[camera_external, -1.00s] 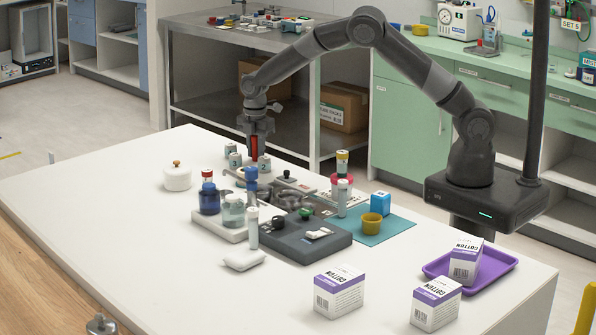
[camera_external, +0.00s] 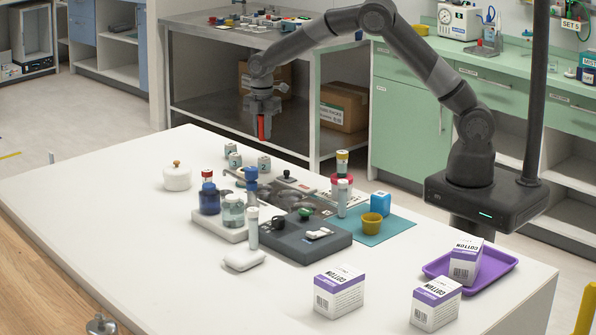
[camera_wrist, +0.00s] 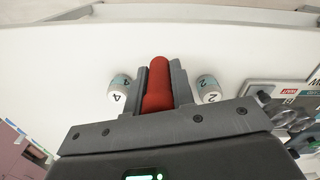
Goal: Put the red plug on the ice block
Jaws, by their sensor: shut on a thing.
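My gripper (camera_external: 263,122) is shut on the red plug (camera_external: 263,130), a slim red cylinder pointing down, above the far edge of the white table. In the wrist view the red plug (camera_wrist: 157,86) lies between the two grey fingers of my gripper (camera_wrist: 158,80). A small light-blue block (camera_external: 380,203) stands on a teal mat at the table's right side, well away from the gripper; I cannot tell for certain that it is the ice block.
Several small numbered jars (camera_external: 235,160) stand near the gripper. Cotton boxes (camera_external: 338,292) and a purple tray (camera_external: 497,275) are front right. The table's left is mostly clear.

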